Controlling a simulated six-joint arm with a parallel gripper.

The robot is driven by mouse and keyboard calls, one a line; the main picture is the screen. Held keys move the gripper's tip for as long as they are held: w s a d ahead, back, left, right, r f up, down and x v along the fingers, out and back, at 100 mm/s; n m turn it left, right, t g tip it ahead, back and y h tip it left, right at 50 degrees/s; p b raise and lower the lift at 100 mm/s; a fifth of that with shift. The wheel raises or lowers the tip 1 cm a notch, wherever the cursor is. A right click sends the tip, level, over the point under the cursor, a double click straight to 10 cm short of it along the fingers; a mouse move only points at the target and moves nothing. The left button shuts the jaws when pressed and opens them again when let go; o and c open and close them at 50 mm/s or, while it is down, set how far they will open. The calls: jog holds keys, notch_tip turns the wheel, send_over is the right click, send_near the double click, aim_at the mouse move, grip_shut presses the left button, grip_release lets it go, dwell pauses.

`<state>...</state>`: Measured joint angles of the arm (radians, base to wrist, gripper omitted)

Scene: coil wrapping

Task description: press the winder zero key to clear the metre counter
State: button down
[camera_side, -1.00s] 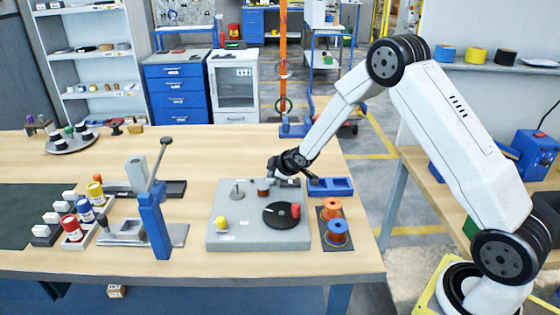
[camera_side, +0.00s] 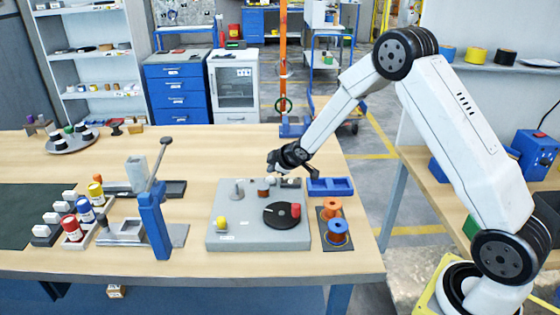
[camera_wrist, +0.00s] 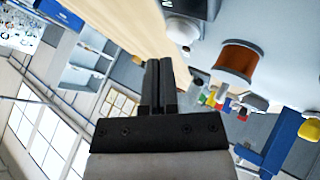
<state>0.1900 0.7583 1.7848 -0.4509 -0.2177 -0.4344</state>
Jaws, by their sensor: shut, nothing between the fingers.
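The winder (camera_side: 235,240) is a grey plate with a black disc and red knob (camera_side: 295,210), a copper-brown spool (camera_side: 263,191) and a yellow knob (camera_side: 221,223). A small dark grey box (camera_side: 290,183) sits at its back edge. In the wrist view this box (camera_wrist: 196,8) shows at the top, with a round white piece (camera_wrist: 183,29) beside it, possibly the zero key; I see no label. The spool (camera_wrist: 236,60) is to its right. My gripper (camera_side: 272,168) is shut and empty above the plate's back edge. Its fingertips (camera_wrist: 158,62) appear apart from the white piece.
A blue tray (camera_side: 330,187) is behind the plate on the right. Orange and blue spools (camera_side: 337,231) stand on a dark mat to its right. A blue lever press (camera_side: 153,222) is to the left.

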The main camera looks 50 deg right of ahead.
aim_at(273, 179)
jog(key=shift+r, duration=2.35)
jog(key=s+a+m+g, duration=0.3)
jog(key=s+a+m, duration=0.1)
jog(key=s, duration=1)
jog(key=s+a+m+g, duration=0.3)
jog(key=s+a+m, duration=0.1)
jog(key=s, duration=1.1)
jog(key=shift+s+a+r+g, duration=0.15)
jog(key=shift+a+r+g, duration=0.2)
jog(key=shift+a, duration=0.3)
